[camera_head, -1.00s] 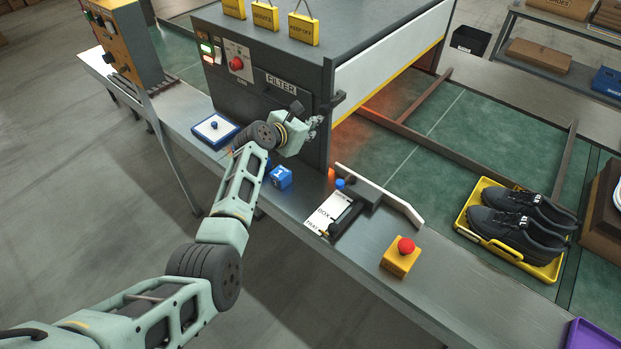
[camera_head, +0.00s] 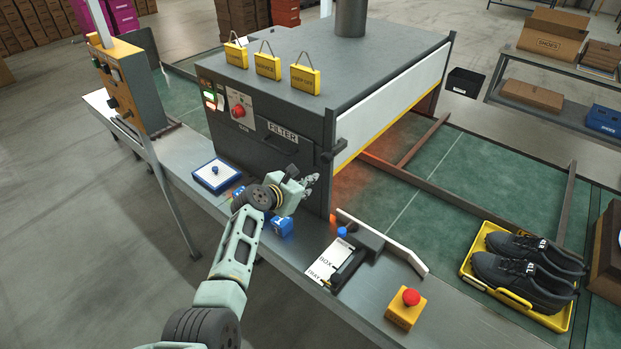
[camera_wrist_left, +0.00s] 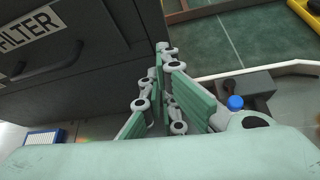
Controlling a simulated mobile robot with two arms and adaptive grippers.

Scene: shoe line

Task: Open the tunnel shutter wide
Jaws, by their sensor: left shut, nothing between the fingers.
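The tunnel (camera_head: 290,85) is a dark grey box. Its shutter (camera_head: 395,105) is a white panel with a yellow lower edge on the right side, and an orange glow shows in the gap beneath it. A black handle (camera_head: 335,152) sticks out at the tunnel's front right corner, by the shutter's near end. My left gripper (camera_head: 313,181) is just below and left of this handle, apart from it, in front of the tunnel's front face. Its fingers are together and empty in the left wrist view (camera_wrist_left: 166,75). My right gripper is not in view.
Below the gripper are a blue block (camera_head: 282,226), a white card holder (camera_head: 325,264) and a red button on a yellow box (camera_head: 406,308). A white guide rail (camera_head: 385,243) stands beside the belt. Black shoes sit in a yellow tray (camera_head: 478,277). A filter drawer (camera_head: 283,132) is left.

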